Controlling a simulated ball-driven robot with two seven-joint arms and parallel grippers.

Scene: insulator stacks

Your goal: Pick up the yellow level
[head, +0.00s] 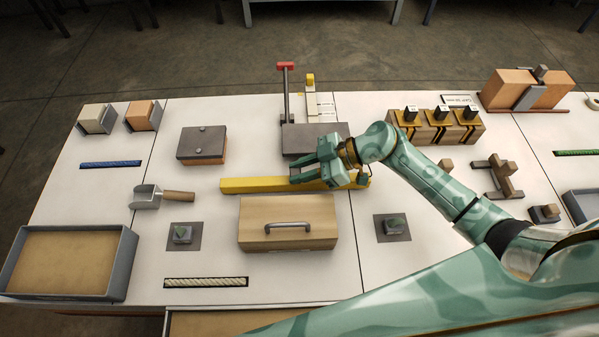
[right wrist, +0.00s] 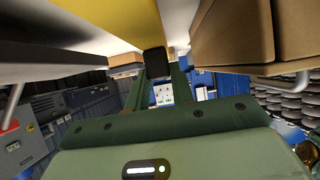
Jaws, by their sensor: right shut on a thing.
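The yellow level (head: 250,185) is a long bar lying left to right across the middle of the white table, behind the wooden box with a handle. My right gripper (head: 312,176) is shut on the level, right of its middle, and its fingers cover part of the bar. The right end of the level shows just past the gripper. In the right wrist view the yellow level (right wrist: 162,22) runs away from the top edge, between the dark fingers (right wrist: 160,75). I cannot tell whether the level is clear of the table. My left gripper is not in view.
The wooden box with a handle (head: 260,236) stands close in front of the level. A dark press-like block with a red-topped post (head: 285,100) stands behind the gripper. A scoop (head: 147,198) lies to the left. A tray (head: 122,262) sits front left. Wooden blocks with black tops (head: 440,130) are back right.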

